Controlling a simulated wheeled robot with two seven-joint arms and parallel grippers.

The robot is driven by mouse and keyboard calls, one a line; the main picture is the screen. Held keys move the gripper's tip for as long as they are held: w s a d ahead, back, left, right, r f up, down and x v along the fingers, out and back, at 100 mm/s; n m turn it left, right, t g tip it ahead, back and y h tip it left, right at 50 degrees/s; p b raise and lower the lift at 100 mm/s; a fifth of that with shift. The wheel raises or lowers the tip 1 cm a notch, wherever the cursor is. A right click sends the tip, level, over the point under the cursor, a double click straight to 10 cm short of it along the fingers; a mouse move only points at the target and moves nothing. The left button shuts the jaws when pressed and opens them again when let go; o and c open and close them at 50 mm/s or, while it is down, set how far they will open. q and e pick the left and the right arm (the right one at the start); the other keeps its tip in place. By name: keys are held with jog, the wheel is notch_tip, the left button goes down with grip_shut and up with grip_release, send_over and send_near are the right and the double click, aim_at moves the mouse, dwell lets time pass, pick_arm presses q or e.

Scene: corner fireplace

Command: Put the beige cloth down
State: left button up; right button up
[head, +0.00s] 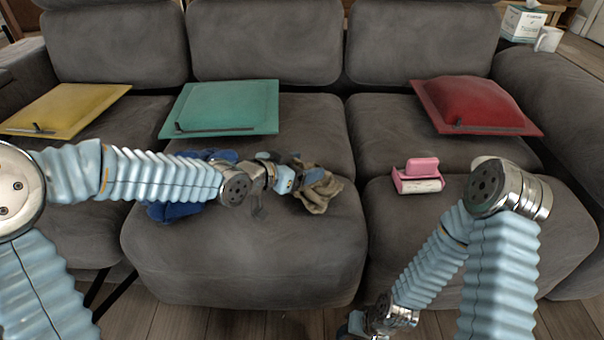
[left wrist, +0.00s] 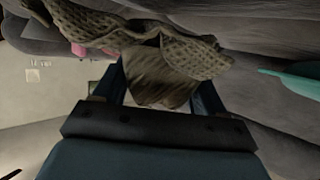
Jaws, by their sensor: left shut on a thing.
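The beige cloth (head: 319,190) is crumpled at the tip of my left gripper (head: 297,180), over the middle seat of the grey sofa (head: 250,245). My left gripper is shut on the cloth. In the left wrist view, the patterned cloth (left wrist: 165,60) hangs between and beyond the two fingers (left wrist: 160,95). I cannot tell whether the cloth touches the seat. My right arm hangs low at the right of the head view, and its gripper is cut off at the bottom edge, so its jaws do not show.
A blue cloth (head: 172,211) lies on the seat, partly behind my left arm. A pink and white lint roller (head: 418,177) lies on the right seat. Yellow (head: 65,108), teal (head: 222,106) and red (head: 474,103) cushions are along the back. The seat front is clear.

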pick_arm(q)
jog(key=shift+f, duration=0.75)
jog(key=shift+f, duration=0.15)
jog(key=o, duration=1)
jog(key=shift+o, duration=0.2)
